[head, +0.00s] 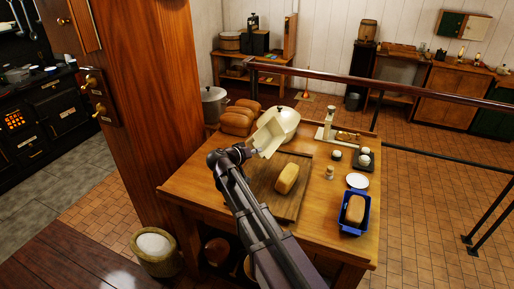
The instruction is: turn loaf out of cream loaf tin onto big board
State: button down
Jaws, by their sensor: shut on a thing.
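The cream loaf tin (266,138) is tipped on its side in the air above the back left of the big board. My gripper (248,151) is shut on the tin at its left end. The tin's open side faces roughly towards the camera, and I see no loaf in it. A golden loaf (287,178) lies on the big wooden board (262,176), to the right of and below the tin, apart from it. My arm covers part of the board's left side.
A blue tin (367,216) holding another loaf stands at the table's front right. Several loaves (237,121) and a pale rounded vessel (289,116) are at the back. A white plate (357,181), small jar (330,172) and scales (326,130) stand right of the board.

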aim_at(253, 144)
jog(key=shift+r, duration=0.2)
dwell(0.4)
jog(key=shift+w+a+r+n+h, duration=0.25)
jog(key=shift+r+n+h, duration=0.3)
jog(key=shift+n, duration=0.35)
jog(key=n+h, duration=0.1)
jog(key=r+n, duration=0.1)
jog(key=shift+w+a+r+n+h+b, duration=0.1)
jog(key=shift+w+a+n+h+b, duration=0.05)
jog(key=shift+a+n+h+b, duration=0.25)
jog(key=shift+w+a+r+n+t+h+b, duration=0.1)
jog(key=shift+r+n+t+h, duration=0.15)
jog(key=shift+n, duration=0.35)
jog(key=shift+a+r+n+h+b, duration=0.1)
jog(key=shift+a+r+n+h, duration=0.1)
jog(key=shift+r+n, duration=0.3)
jog(key=shift+w+a+r+n+t+h+b, duration=0.1)
jog(key=shift+r+n+t+h, duration=0.1)
jog(key=shift+n, duration=0.5)
jog(key=shift+d, duration=0.1)
jog(key=shift+s, duration=0.1)
